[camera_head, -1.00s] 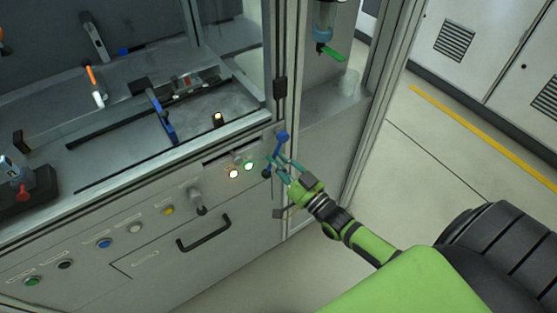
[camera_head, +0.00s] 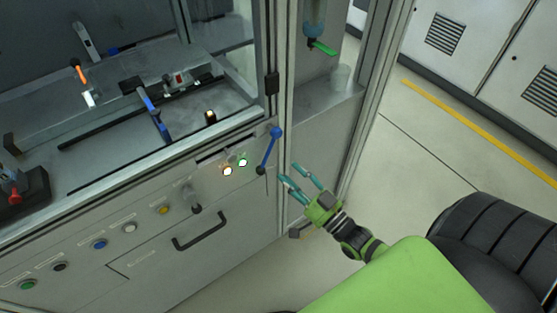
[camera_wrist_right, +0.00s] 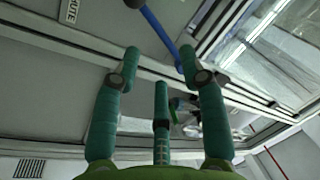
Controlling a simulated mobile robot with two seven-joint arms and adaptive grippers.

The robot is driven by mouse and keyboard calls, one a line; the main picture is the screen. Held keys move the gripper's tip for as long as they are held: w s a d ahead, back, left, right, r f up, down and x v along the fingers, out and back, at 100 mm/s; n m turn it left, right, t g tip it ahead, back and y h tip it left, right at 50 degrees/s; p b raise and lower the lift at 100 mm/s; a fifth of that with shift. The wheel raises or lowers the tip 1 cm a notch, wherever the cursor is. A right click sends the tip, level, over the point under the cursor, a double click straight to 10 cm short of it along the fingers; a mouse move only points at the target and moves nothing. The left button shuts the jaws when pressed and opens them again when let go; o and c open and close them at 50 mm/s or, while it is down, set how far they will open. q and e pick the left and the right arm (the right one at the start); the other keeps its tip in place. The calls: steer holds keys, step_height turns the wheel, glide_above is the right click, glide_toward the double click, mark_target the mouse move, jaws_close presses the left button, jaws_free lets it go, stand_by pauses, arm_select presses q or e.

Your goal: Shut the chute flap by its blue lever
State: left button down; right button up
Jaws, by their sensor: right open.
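The blue lever (camera_head: 269,150) is on the front panel of the machine, near its right corner post, with its round blue knob at the top and its dark pivot at the bottom. In the head view it stands up, tilted slightly right. My right gripper (camera_head: 294,176) is open and empty, to the right of the lever and apart from it. In the right wrist view, the lever (camera_wrist_right: 161,31) shows beyond the open fingers (camera_wrist_right: 158,66), and part of a label reading "UTE" is beside it. The chute flap cannot be made out clearly. My left gripper is not in view.
A dark slot and two lit buttons (camera_head: 242,162) are left of the lever. A black drawer handle (camera_head: 201,232) sticks out lower down. A green-handled valve (camera_head: 322,47) hangs in the right bay. Open floor lies to the right.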

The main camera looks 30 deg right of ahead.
steer(key=v, duration=0.4)
steer(key=shift+s, duration=0.1)
steer(key=shift+f, duration=0.1)
stand_by(0.3)
steer(key=s+f+n+g+h, duration=0.1)
steer(key=s+f+g, duration=0.2)
steer(key=f, duration=0.6)
steer(key=s+f+g+h, duration=0.1)
steer(key=s+f+g, duration=0.2)
steer(key=f, duration=0.6)
steer(key=s+f+n+g+h, duration=0.1)
steer(key=s+f+g, duration=0.2)
steer(key=f, duration=0.6)
steer(key=s+a+f+n+g, duration=0.1)
steer(key=s+f+g, duration=0.3)
steer(key=s, duration=0.6)
steer(key=s+a+f+n+g+h, duration=0.1)
steer(key=s+a+f+g, duration=0.3)
steer(key=s+f, duration=0.5)
steer(key=shift+s+f+n+g, duration=0.2)
steer(key=shift+s+n+g, duration=0.4)
steer(key=shift+s+g, duration=0.2)
